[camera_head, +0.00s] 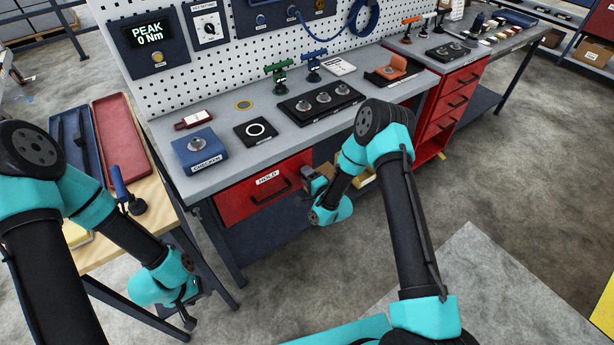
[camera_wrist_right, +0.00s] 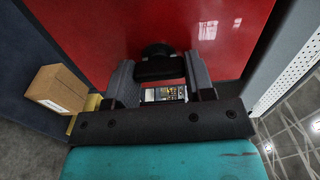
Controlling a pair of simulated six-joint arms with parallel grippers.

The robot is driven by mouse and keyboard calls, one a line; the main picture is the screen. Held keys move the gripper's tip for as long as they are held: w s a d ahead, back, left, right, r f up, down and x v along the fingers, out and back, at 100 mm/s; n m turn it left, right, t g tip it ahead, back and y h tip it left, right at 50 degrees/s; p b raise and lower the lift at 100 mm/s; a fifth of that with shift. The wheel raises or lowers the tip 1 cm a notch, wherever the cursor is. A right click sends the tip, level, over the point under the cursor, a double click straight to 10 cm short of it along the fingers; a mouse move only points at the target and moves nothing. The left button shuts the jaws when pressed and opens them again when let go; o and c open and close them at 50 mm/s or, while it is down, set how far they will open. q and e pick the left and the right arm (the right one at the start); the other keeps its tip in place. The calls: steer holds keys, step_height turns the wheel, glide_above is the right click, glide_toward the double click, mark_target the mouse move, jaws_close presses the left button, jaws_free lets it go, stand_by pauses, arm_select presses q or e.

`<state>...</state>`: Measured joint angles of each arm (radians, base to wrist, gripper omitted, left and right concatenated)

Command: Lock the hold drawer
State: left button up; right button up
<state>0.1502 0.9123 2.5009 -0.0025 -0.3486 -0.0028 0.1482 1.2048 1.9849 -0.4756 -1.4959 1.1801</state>
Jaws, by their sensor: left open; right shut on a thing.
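The hold drawer (camera_head: 236,206) has a red front with a HOLD label and a black bar handle (camera_head: 272,194). It sits under the grey worktop and looks closed. My right gripper (camera_head: 313,178) is at the right end of the drawer front. In the right wrist view my right gripper (camera_wrist_right: 162,92) is shut on a dark rounded piece (camera_wrist_right: 155,63) in front of the red front (camera_wrist_right: 150,20). The fingers hide part of it, and I cannot tell its turn angle. My left gripper (camera_head: 188,312) hangs low at the left, open and empty, away from the drawer.
The worktop holds a blue CHECKER box (camera_head: 199,150), a black ring plate (camera_head: 255,130) and a black tray with several round parts (camera_head: 322,101). A wooden side table (camera_head: 110,245) carries blue and red trays. A cardboard box (camera_wrist_right: 57,90) lies left in the wrist view. Open floor lies in front.

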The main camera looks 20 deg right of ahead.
steer(key=shift+m, duration=0.3)
steer(key=o, duration=0.9)
steer(key=v, duration=1.7)
steer(key=shift+s, duration=0.15)
